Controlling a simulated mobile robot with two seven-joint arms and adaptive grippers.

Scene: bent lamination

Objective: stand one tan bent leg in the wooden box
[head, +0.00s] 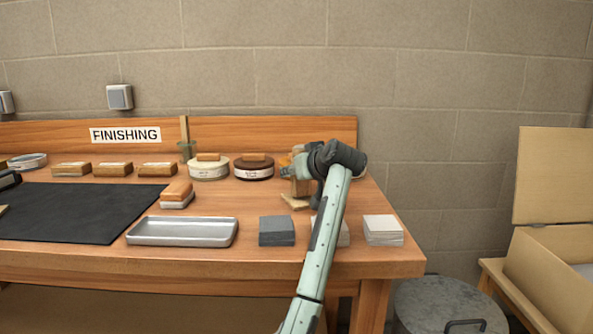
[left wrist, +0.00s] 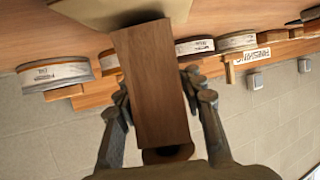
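My left gripper (head: 300,178) is over the right part of the bench. In the head view the wooden piece (head: 301,188) is partly hidden by my wrist, with the tan foot (head: 294,202) low at the bench top. I cannot tell whether it is the bent leg. A pale wooden box (head: 545,285) with a raised lid stands at the far right. My right gripper is not in view.
The bench holds a black mat (head: 80,212), a metal tray (head: 182,232), sanding blocks (head: 176,195), round tins (head: 208,168) and paper stacks (head: 277,231). A grey lidded bin (head: 450,305) stands between bench and box.

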